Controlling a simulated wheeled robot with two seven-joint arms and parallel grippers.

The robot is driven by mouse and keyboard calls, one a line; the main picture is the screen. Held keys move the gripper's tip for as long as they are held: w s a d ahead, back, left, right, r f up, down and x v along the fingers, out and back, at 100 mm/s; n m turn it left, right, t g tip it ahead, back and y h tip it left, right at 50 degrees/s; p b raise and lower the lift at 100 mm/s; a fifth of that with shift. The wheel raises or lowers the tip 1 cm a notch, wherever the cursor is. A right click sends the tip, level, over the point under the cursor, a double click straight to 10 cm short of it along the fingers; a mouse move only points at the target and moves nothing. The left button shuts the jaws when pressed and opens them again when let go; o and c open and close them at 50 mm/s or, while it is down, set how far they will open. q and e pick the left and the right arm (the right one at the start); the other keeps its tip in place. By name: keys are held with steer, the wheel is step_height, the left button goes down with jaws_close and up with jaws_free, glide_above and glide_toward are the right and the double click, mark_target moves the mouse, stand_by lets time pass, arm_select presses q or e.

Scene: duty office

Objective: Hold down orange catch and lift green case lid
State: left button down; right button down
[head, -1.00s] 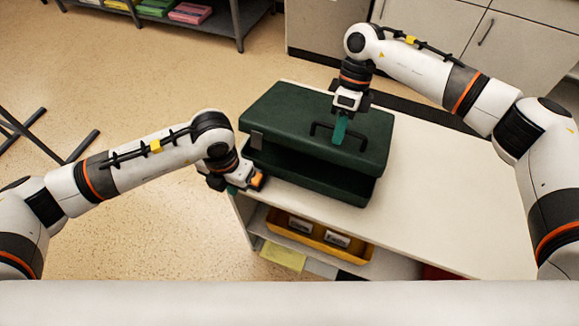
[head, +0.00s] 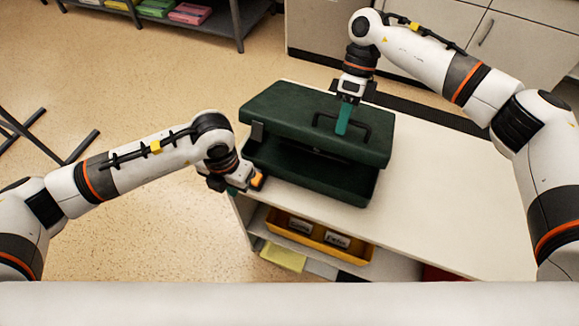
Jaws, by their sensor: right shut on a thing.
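The dark green case (head: 345,192) sits on the white table, its left end near the table edge. Its lid (head: 290,110) is tilted up, and a dark gap shows between lid and base. My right gripper (head: 343,122) points down from above and is shut on the black lid handle (head: 366,140). The orange catch (head: 257,181) shows low at the case's left front corner. My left gripper (head: 236,186) is right beside it; its fingers are mostly hidden, so I cannot tell whether they touch the catch or are open.
The white tabletop (head: 450,190) is clear right of the case. Below it, a shelf holds a yellow tray (head: 310,240) with labelled items. Grey cabinets (head: 500,40) stand behind. A dark rack (head: 235,25) is at the back left, and dark metal legs (head: 45,140) are at far left.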

steer(key=shift+w+d+r+b, duration=0.3)
steer(key=shift+w+r, duration=0.4)
stand_by(0.3)
steer(key=shift+w+d+r+g+y+b, duration=0.3)
steer(key=shift+w+r+g+b, duration=0.1)
steer(key=shift+w+r+b, duration=0.25)
steer(key=c, duration=1)
jaws_free()
steer(key=shift+w, duration=0.2)
steer(key=o, duration=0.8)
steer(key=shift+s+r, duration=0.1)
